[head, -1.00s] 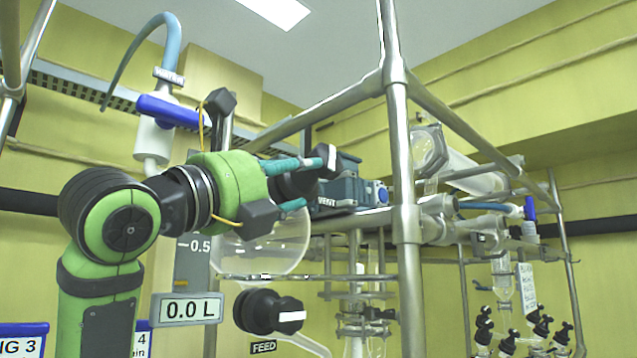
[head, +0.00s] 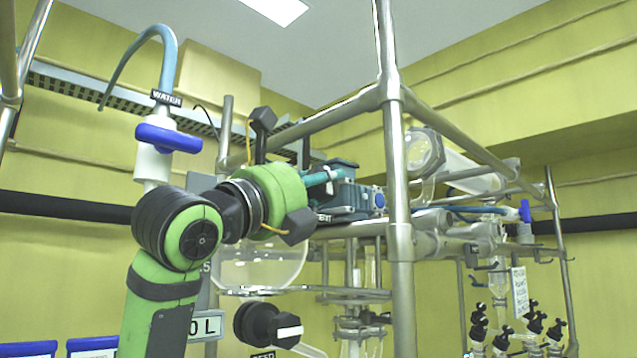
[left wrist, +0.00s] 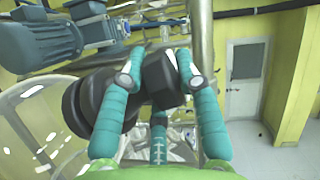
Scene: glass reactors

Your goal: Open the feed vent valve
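The feed vent valve has a black knob (left wrist: 160,80) with a thick bar handle and a round black body. In the left wrist view its handle lies between the teal fingers of my left gripper (left wrist: 160,62), with a finger against each side. In the head view the left gripper (head: 325,180) reaches to the right at the front of the frame, and the hand hides the knob. A dark label beside it is partly covered. My right gripper is not in view.
A blue-grey motor (head: 345,195) sits right behind the fingers. A steel post (head: 398,160) stands to their right. A glass vessel (head: 260,265) and the black feed knob (head: 268,325) are below. The blue-handled water valve (head: 168,138) is at the left.

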